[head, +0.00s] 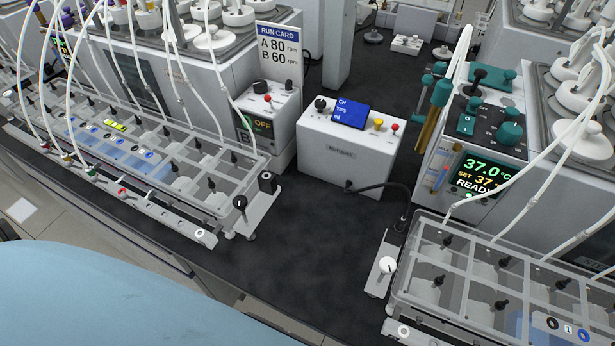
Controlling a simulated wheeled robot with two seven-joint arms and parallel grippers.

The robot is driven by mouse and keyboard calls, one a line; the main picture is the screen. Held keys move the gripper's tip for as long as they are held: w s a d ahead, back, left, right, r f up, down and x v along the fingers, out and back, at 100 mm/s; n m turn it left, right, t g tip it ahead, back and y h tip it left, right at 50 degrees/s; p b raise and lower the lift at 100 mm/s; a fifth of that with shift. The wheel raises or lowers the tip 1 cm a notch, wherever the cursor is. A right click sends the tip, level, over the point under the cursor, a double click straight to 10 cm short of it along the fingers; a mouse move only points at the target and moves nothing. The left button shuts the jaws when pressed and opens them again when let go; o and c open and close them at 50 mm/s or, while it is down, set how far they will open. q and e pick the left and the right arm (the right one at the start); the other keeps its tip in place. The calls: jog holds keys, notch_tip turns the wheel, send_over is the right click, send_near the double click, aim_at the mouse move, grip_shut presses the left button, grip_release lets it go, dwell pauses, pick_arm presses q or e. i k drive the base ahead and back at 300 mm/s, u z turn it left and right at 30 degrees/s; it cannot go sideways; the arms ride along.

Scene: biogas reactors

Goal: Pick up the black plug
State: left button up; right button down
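A black cable (385,187) leaves the lower front of the white box (345,153) in the middle of the bench. It curves right and down to a slim dark end piece (402,224), which looks like the black plug. This end is beside the back left corner of the right clear-lidded tray (455,262), above a small bracket with a white knob (387,265). I cannot tell whether the plug is seated in something or loose. Neither of my grippers is in view.
A left clear-lidded tray (150,150) with several tubes lies along the bench edge, with a black knob (267,182) at its end. A heater unit with a green display (482,172) stands at right. The dark bench top (310,250) between the trays is clear.

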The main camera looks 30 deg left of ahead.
aim_at(401, 223)
jog(key=u, duration=0.5)
jog(key=k, duration=1)
jog(key=u, duration=0.55)
